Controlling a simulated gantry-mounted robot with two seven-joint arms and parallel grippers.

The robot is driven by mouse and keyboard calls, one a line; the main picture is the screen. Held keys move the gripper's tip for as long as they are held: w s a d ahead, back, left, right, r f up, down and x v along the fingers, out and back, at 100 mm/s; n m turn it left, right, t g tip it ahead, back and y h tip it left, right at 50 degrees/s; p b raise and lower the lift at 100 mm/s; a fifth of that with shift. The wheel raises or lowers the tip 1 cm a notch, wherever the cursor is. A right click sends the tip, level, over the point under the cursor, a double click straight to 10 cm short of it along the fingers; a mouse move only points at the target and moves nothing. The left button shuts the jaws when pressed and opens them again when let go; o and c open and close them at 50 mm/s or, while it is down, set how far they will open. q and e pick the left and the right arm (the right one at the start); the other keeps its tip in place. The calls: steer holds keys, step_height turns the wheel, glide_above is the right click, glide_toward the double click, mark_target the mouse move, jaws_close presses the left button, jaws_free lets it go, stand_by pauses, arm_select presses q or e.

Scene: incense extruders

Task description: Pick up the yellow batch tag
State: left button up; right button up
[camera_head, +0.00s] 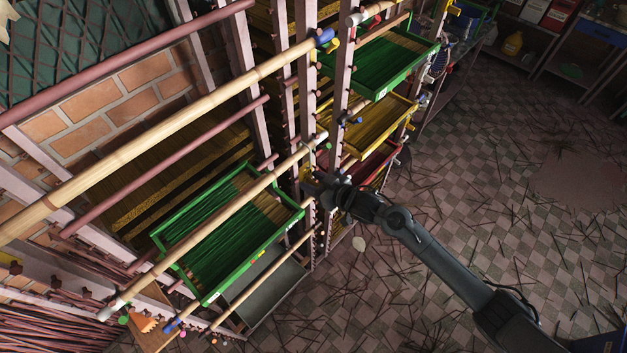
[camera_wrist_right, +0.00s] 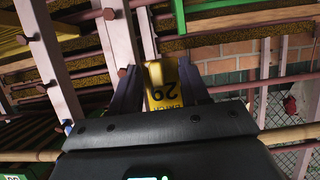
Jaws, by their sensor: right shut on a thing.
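The yellow batch tag (camera_wrist_right: 163,88) is in the right wrist view, upright between the two dark fingers, with dark markings that look like "29". My right gripper (camera_wrist_right: 164,90) is shut on it, one finger on each side. In the head view my right gripper (camera_head: 314,184) is at the rack's pale upright posts, right of the green tray. The tag cannot be made out clearly there. My left gripper is not in view.
A green tray of green sticks (camera_head: 207,290) sits on the rack left of my gripper. Another green tray (camera_head: 431,55) and a yellow tray (camera_head: 407,121) are above. Long bamboo poles (camera_head: 160,116) cross the rack. The tiled floor (camera_head: 420,310) has scattered sticks.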

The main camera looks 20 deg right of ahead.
steer(key=s+a+r+p, duration=0.1)
steer(key=s+a+r, duration=0.2)
steer(key=s+r, duration=0.6)
steer(key=shift+s+a+r, duration=0.2)
steer(key=shift+s+a, duration=0.15)
steer(key=shift+s, duration=1.25)
steer(key=shift+s, duration=0.1)
steer(key=s+d+p, duration=0.2)
steer(key=s+d, duration=0.2)
steer(key=s, duration=0.3)
steer(key=shift+s, duration=0.4)
